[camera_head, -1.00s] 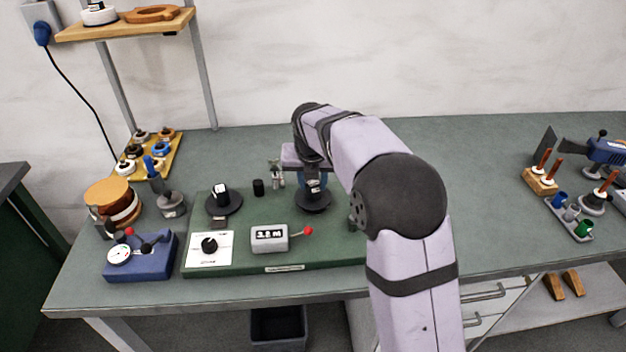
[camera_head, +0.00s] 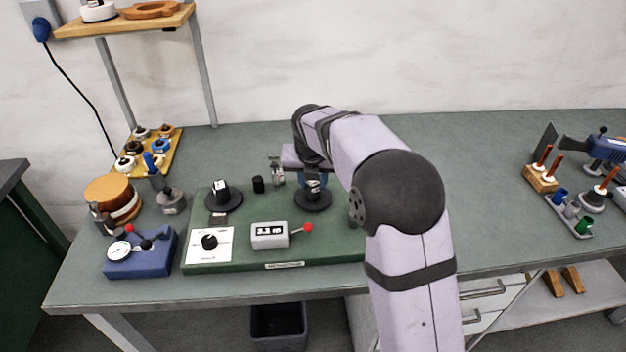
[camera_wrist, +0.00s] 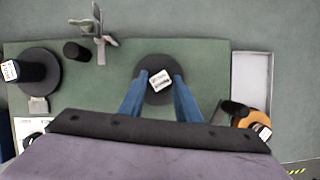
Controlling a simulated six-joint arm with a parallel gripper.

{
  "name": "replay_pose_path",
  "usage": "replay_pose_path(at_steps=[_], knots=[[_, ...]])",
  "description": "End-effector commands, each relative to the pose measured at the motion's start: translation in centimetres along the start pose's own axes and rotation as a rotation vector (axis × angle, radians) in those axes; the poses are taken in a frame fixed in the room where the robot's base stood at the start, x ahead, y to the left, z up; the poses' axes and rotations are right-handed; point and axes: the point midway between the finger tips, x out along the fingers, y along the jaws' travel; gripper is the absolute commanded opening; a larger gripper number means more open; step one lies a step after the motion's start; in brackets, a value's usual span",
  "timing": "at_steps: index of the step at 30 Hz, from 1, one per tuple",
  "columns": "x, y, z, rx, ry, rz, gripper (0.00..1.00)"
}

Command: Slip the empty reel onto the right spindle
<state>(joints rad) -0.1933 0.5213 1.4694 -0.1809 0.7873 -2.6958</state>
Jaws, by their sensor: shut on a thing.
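My gripper (camera_wrist: 160,98) points down at the right side of the green board (camera_head: 240,255). Its two blue fingers are shut on a dark round piece with a white label (camera_wrist: 160,82), which I take to be the empty reel. A wide black disc (camera_wrist: 151,97) lies beneath and around it, at the right spindle's place; it also shows in the head view (camera_head: 313,201) under the gripper (camera_head: 312,180). The spindle's shaft is hidden, so I cannot tell how fully the reel sits on it. The left spindle (camera_head: 222,193) carries a similar dark hub with a white label.
A small metal stand (camera_wrist: 100,35) and a short black post (camera_wrist: 76,51) are left of the gripper. A counter box (camera_head: 270,235) with a red-knobbed lever stands in front. An orange reel (camera_wrist: 258,98) lies in a pale tray (camera_wrist: 250,68) at the right.

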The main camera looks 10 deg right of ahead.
Motion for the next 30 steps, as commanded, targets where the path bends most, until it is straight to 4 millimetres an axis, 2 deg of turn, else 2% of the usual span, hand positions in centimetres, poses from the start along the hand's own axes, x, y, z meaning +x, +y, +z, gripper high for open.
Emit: replay_pose_path(at_steps=[12, 13, 15, 21, 23, 30], knots=[[0.04, 0.01, 0.01, 0.0, -0.001, 0.0, 0.06], [0.04, 0.01, 0.01, 0.0, -0.001, 0.0, 0.37], [0.04, 0.01, 0.01, 0.0, -0.001, 0.0, 0.52], [0.04, 0.01, 0.0, 0.0, -0.001, 0.0, 0.52], [0.08, 0.0, -0.04, 0.0, 0.0, 0.0, 0.64], [0.08, 0.0, -0.04, 0.0, 0.0, 0.0, 0.64]])
